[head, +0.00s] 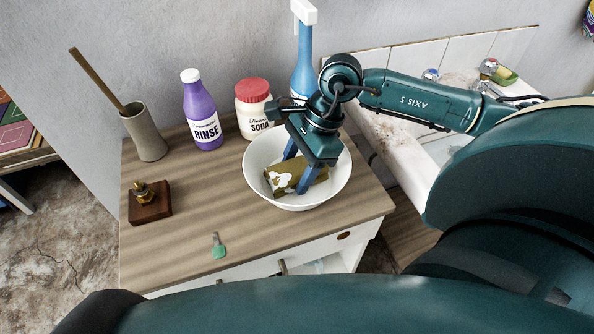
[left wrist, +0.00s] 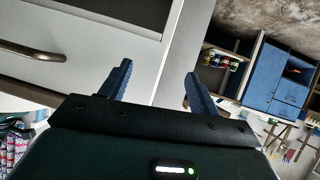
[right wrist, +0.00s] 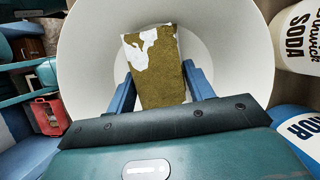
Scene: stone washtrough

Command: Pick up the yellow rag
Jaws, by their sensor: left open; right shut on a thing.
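The yellow rag (head: 313,182) is a folded, olive-yellow block with white patches. It lies in the white bowl (head: 337,189) on the wooden counter. In the right wrist view the rag (right wrist: 159,80) stands out between the two blue fingers inside the bowl (right wrist: 84,60). My right gripper (head: 293,176) reaches down into the bowl and is shut on the rag. Whether the rag touches the bowl's bottom I cannot tell. My left gripper (left wrist: 158,70) is open and empty, near a white drawer front with a metal handle (left wrist: 32,50); it does not show in the head view.
Behind the bowl stand a purple rinse bottle (head: 202,113), a red-lidded soda jar (head: 253,110) and a blue bottle (head: 303,60). A brush holder (head: 146,135), a brass piece on a wooden block (head: 150,203) and a green tag (head: 218,247) occupy the counter's left and front. Bare wood lies between them.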

